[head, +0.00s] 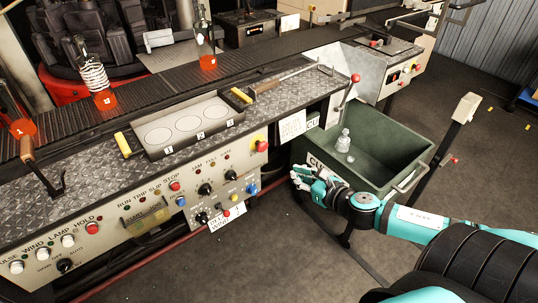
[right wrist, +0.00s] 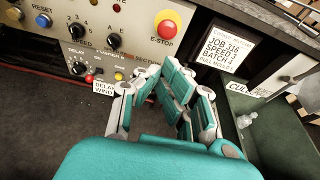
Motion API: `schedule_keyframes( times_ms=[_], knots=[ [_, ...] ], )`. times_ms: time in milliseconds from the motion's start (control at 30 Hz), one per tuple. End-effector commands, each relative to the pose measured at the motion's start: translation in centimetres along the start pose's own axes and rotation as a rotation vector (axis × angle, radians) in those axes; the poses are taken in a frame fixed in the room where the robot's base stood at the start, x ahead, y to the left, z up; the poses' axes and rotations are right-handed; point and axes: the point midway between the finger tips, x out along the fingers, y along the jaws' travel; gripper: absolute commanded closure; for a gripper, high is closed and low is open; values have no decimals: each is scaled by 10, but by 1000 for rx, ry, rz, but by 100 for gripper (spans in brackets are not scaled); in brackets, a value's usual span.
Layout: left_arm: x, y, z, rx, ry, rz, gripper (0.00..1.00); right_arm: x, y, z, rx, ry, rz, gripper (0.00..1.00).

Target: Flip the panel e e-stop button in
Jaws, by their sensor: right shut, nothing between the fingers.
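The E-stop button (head: 261,146) is a red mushroom head on a yellow ring at the right end of the near control panel. In the right wrist view the E-stop button (right wrist: 166,28) is at the top, with the label E-STOP under it. My right gripper (head: 303,177) is shut and empty, to the right of and below the button in the head view, in front of the green bin. In the right wrist view my gripper (right wrist: 163,88) lies below the button, apart from it. My left gripper is not in view.
A green bin (head: 405,143) with clear bottles inside stands right of the panel. Knobs and coloured buttons sit left of the button. A job sign (right wrist: 230,47) hangs to its right. A tray (head: 187,124) lies on the bench above. A red-knobbed lever (head: 354,80) rises at the bench end.

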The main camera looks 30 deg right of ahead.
Motion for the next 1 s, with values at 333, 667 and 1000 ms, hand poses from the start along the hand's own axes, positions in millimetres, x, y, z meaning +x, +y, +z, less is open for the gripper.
schedule_keyframes(
  times_ms=[333, 667, 1000],
  knots=[
    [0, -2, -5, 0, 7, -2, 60, 26, -1, 2, 4, -4, -1, 100],
    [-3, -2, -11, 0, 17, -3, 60, 78, -1, 2, 5, -4, -2, 100],
    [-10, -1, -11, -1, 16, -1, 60, 126, 0, 10, 5, -1, -1, 100]
  ],
)
